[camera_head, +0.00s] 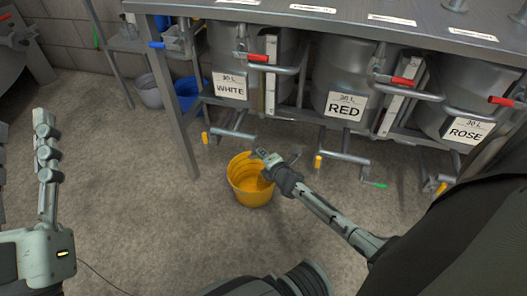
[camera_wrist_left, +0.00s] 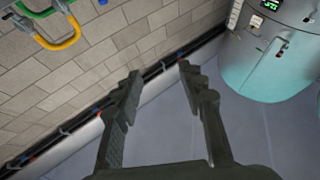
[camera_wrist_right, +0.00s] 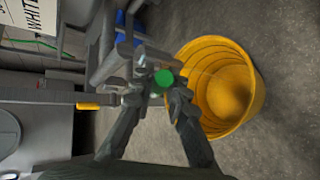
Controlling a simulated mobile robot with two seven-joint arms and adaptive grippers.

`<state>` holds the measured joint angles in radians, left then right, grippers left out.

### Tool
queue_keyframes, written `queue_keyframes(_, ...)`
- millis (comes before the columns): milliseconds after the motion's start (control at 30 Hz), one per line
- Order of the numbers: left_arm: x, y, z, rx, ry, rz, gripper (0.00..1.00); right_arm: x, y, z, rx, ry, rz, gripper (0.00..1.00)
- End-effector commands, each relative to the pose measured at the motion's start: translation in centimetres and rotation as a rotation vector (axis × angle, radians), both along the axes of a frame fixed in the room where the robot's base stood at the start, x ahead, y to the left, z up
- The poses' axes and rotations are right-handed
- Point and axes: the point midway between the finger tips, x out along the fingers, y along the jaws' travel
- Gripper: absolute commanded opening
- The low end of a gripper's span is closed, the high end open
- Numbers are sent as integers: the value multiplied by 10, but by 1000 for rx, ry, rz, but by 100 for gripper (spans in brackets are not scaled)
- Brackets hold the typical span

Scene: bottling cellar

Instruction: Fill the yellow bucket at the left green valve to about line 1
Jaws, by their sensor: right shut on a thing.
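The yellow bucket (camera_head: 247,192) stands upright on the floor in front of the tank labelled WHITE. It also shows in the right wrist view (camera_wrist_right: 250,65); its inside is shaded, and I cannot make out a liquid level or line 1. My right gripper (camera_head: 264,155) is just above the bucket's far rim, at the end of the WHITE tank's low pipe (camera_head: 232,134). In the right wrist view it is shut on the left green valve's handle (camera_wrist_right: 163,78), seen end-on. No stream shows. My left gripper (camera_wrist_left: 160,70) is open and empty, raised at the left.
Tanks labelled RED (camera_head: 345,75) and ROSE (camera_head: 455,100) stand to the right under a metal bench (camera_head: 350,18). Another green valve handle (camera_head: 375,184) is on the RED tank's low pipe. Blue (camera_head: 187,90) and grey (camera_head: 148,95) buckets stand behind.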

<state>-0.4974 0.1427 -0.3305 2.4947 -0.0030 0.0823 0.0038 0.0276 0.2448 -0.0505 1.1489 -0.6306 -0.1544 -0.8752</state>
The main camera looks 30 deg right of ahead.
Motion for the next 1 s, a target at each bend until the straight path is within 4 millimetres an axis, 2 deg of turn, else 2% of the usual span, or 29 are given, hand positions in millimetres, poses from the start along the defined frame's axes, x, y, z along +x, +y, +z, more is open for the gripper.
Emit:
queue_keyframes(100, 6, -6, -17, 53, 151, -11, 40, 1, 1, 7, -32, 38, 2, 0)
queue_keyframes(200, 21, 6, -59, 148, 333, 24, 40, 2, 2, 8, -58, 68, 2, 0)
queue_keyframes(300, 26, 22, -97, 228, 504, 60, 40, 3, 3, 9, -82, 96, 2, 0)
queue_keyframes(400, 24, 40, -132, 295, 659, 94, 40, 3, 4, 10, -104, 121, 2, 0)
queue_keyframes(600, 8, 74, -182, 390, 910, 152, 40, 4, 5, 11, -139, 163, 2, 0)
queue_keyframes(800, -10, 98, -210, 442, 1071, 191, 40, 5, 5, 10, -161, 189, 2, 0)
queue_keyframes(1000, -20, 110, -222, 464, 1146, 209, 40, 5, 6, 10, -171, 202, 2, 0)
